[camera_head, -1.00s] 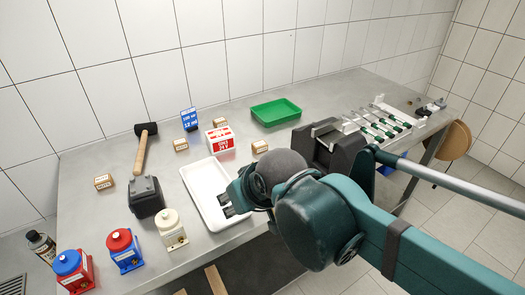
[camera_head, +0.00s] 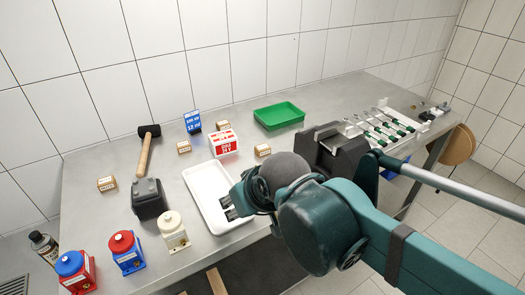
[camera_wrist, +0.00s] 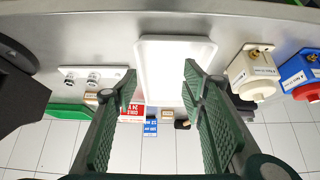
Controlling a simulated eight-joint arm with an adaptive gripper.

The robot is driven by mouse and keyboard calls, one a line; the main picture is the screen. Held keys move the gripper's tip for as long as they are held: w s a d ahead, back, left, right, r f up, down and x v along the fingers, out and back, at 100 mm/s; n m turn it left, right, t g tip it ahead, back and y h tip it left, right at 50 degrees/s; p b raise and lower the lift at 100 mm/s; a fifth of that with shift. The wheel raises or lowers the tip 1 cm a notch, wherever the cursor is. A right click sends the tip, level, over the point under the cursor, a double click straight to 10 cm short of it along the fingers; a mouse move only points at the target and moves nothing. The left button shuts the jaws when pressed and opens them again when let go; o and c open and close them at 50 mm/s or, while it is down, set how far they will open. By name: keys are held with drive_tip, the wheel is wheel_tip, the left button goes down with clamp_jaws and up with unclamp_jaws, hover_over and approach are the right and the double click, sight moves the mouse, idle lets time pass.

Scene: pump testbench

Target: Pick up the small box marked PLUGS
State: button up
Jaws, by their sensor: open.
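Several small brown cardboard boxes lie on the bench in the head view: one at the far left (camera_head: 107,184), one behind the white tray (camera_head: 184,147), one at the back (camera_head: 223,126) and one right of the red-and-white box (camera_head: 262,150). Their labels are too small to read, so I cannot tell which is marked PLUGS. My gripper (camera_head: 228,205) is over the right side of the white tray (camera_head: 197,181), apart from all the small boxes. In the wrist view my gripper (camera_wrist: 160,75) is open, with nothing between its fingers; a small brown box (camera_wrist: 167,114) shows beyond them.
A red-and-white box (camera_head: 223,143), a blue box (camera_head: 192,122) and a mallet (camera_head: 145,153) stand or lie behind the tray. A dark block (camera_head: 148,198) and pumps (camera_head: 174,231) are left of my gripper. A green tray (camera_head: 279,116) is at the back.

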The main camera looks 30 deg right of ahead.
drive_tip(key=w+d+r+n+g+h+p, duration=0.1)
drive_tip(key=w+d+r+n+g+p, duration=0.15)
drive_tip(key=w+d+n+p, duration=0.35)
drive_tip(key=w+d+r+n+g+h+p, duration=0.1)
drive_tip(key=w+d+r+n+p, duration=0.1)
drive_tip(key=w+r+p, duration=0.35)
drive_tip(key=n+g+h+p, duration=0.2)
drive_tip(key=n+g+p, duration=0.2)
drive_tip(key=n+p, duration=0.5)
hover_over(257, 148)
drive_tip(key=a, duration=0.1)
wheel_tip(257, 148, down, 6)
drive_tip(key=shift+f, duration=0.15)
drive_tip(key=shift+s+a, duration=0.1)
drive_tip(key=shift+d+f+h, duration=0.15)
drive_tip(key=shift+d+f, duration=0.1)
drive_tip(key=shift+f, duration=0.35)
drive_tip(key=shift+d+f+h, duration=0.15)
drive_tip(key=shift+d+f, duration=0.1)
drive_tip(key=shift+f, duration=0.35)
drive_tip(key=shift+f, duration=0.1)
